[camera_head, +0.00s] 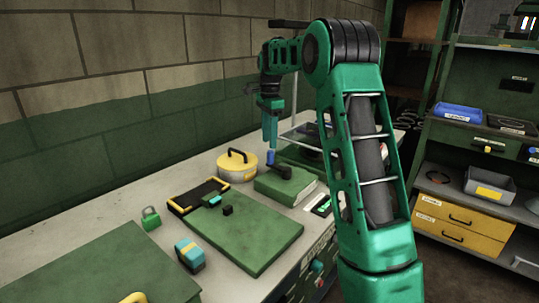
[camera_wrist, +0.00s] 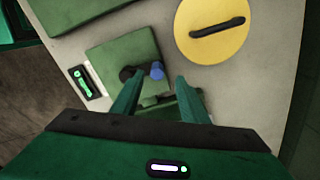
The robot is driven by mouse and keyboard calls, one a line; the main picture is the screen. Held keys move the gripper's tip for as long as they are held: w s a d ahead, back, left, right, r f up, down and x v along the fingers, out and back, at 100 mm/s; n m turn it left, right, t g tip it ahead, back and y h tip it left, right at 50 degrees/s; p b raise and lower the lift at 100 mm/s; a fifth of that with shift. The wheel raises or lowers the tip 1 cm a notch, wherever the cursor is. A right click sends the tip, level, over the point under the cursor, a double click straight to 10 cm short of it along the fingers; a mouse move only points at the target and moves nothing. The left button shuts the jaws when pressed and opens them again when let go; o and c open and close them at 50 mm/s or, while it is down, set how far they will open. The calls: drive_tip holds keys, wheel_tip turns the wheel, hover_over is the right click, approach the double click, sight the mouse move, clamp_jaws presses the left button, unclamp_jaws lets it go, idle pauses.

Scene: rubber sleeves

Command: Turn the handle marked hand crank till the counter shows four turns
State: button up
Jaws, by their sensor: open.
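The crank is a green box (camera_head: 287,184) with a black arm and a blue upright knob (camera_head: 270,157) on top. In the wrist view the box (camera_wrist: 108,52), the black hub (camera_wrist: 126,73) and the blue knob (camera_wrist: 157,70) all show. My gripper (camera_head: 270,143) is open, pointing down just above the knob. In the wrist view its fingertips (camera_wrist: 159,80) lie either side of the knob, apart from it. A small dark panel with a lit display (camera_head: 322,205) sits beside the box; it also shows in the wrist view (camera_wrist: 87,83). I cannot read it or any label.
A round yellow lidded thing with a black handle (camera_head: 237,165) stands close behind the crank box. A green board (camera_head: 250,238), a green padlock (camera_head: 150,218) and a blue-yellow block (camera_head: 189,255) lie nearer on the bench. Shelves (camera_head: 480,190) stand to the right.

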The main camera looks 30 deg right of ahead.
sight(269, 153)
wheel_tip(269, 153, down, 7)
drive_tip(key=shift+r, duration=0.2)
